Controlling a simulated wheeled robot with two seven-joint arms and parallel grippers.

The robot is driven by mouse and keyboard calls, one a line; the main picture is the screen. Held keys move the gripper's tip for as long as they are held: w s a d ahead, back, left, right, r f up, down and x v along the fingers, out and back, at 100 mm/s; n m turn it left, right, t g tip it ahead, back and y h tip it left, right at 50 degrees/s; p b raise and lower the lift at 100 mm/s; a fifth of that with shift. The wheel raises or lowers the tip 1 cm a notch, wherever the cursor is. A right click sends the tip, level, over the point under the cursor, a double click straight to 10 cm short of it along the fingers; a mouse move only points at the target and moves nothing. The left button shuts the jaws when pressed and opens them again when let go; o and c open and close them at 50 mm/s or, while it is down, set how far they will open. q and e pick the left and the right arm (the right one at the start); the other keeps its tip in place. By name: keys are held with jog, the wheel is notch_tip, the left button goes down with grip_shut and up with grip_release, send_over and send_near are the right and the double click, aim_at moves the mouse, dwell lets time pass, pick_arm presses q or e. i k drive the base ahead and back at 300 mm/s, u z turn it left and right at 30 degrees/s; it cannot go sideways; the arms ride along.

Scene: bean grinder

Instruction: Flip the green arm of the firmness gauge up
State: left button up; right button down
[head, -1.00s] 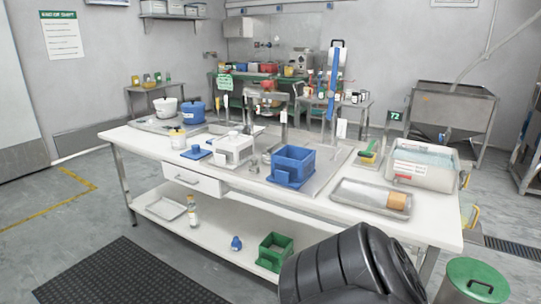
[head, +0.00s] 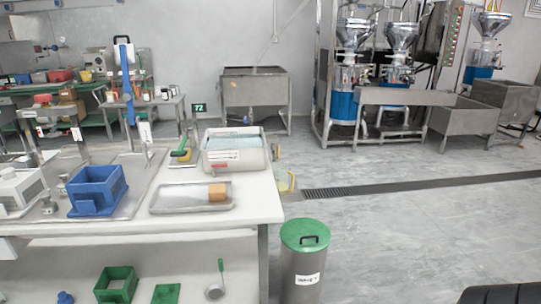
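A small device that looks like the firmness gauge (head: 183,156) stands on the white table, just left of a white tub of pale water. A green arm (head: 182,148) with some yellow on it slants up from its grey base. It is small in the picture, and I cannot tell exactly how far the arm is tipped. Neither of my grippers shows in the head view.
A tub (head: 236,150), a metal tray (head: 170,205) with a tan block, and a blue bin (head: 97,190) share the white table (head: 255,205). A green-lidded can (head: 305,236) stands by its right end. Floor further right is mostly clear.

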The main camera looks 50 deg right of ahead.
aim_at(181, 152)
jog(key=z, duration=0.35)
jog(key=i, duration=1)
